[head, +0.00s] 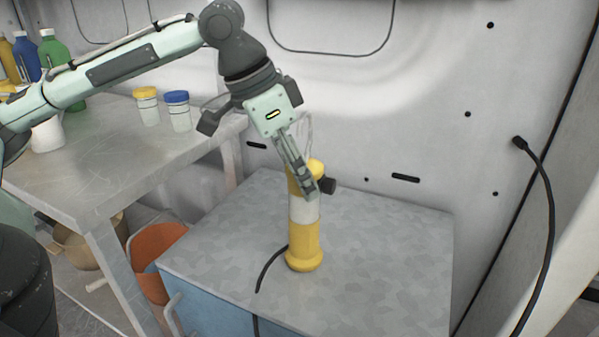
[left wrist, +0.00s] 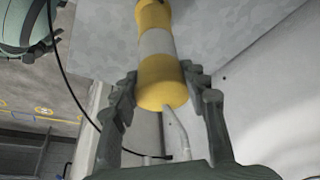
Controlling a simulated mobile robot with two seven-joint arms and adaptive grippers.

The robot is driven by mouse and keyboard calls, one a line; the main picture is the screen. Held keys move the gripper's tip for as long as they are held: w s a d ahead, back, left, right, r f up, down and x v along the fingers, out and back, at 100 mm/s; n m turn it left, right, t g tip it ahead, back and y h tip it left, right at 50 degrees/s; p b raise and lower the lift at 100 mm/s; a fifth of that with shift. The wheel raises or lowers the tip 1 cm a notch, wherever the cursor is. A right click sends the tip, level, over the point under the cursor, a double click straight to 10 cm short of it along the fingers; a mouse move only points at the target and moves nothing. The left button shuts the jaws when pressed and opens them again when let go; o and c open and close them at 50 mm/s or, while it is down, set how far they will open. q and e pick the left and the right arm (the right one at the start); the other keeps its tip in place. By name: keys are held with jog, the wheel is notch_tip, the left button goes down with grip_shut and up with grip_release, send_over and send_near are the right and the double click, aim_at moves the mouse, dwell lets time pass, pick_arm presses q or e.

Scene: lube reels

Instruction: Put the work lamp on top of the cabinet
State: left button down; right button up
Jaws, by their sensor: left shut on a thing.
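The work lamp (head: 306,236) is a yellow and white cylinder, upright over the grey mottled top of the blue cabinet (head: 390,262). Its base appears to rest on that top, near the front edge. A black cord runs from it over the front edge. My left gripper (head: 306,180) comes from above and is shut on the lamp's upper end. In the left wrist view the lamp (left wrist: 157,45) lies between both fingers (left wrist: 164,88), with the cabinet top (left wrist: 225,25) beyond. The fingers hide part of the lamp's top. My right gripper is not in view.
A metal workbench (head: 70,185) on the left holds two lidded jars (head: 147,106) and several bottles (head: 53,62). An orange bucket (head: 153,260) stands below, beside the cabinet. A white wall panel rises behind. A black cable (head: 549,200) hangs at right. The cabinet top is otherwise clear.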

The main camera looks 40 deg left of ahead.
pick_arm(q)
jog(key=c, duration=0.8)
grip_release()
jog(key=shift+f, duration=0.1)
jog(key=v, duration=1.2)
